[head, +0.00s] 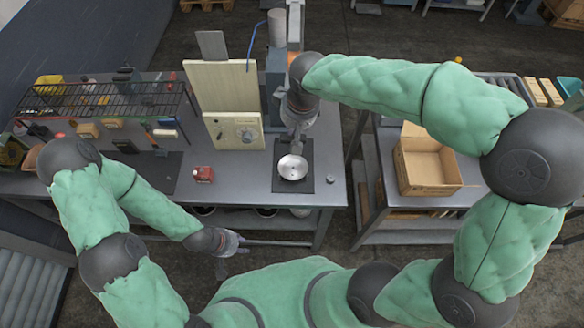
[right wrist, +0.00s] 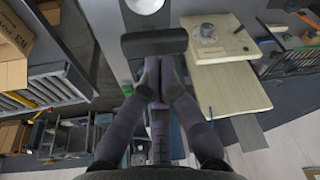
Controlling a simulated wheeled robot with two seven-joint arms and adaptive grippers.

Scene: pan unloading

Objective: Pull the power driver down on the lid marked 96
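A round silvery lid or pan (head: 292,168) lies on a dark mat (head: 308,183) near the table's right end. Any number on it is too small to read. Its edge shows at the top of the right wrist view (right wrist: 146,5). My right gripper (head: 297,138) is above and behind it, below the tool column. In the right wrist view the fingers (right wrist: 161,65) close in on a dark cylindrical bar (right wrist: 155,43), seemingly the power driver's handle; the fingertips are partly hidden. My left gripper (head: 232,243) hangs in front of the table, away from the lid; its fingers are unclear.
A cream panel box (head: 236,131) with a dial stands left of the tool column (head: 276,75). A small red block (head: 203,174) sits on the table (head: 240,190). A black wire rack (head: 100,100) is at the left. An open cardboard box (head: 430,180) stands on the right-hand table.

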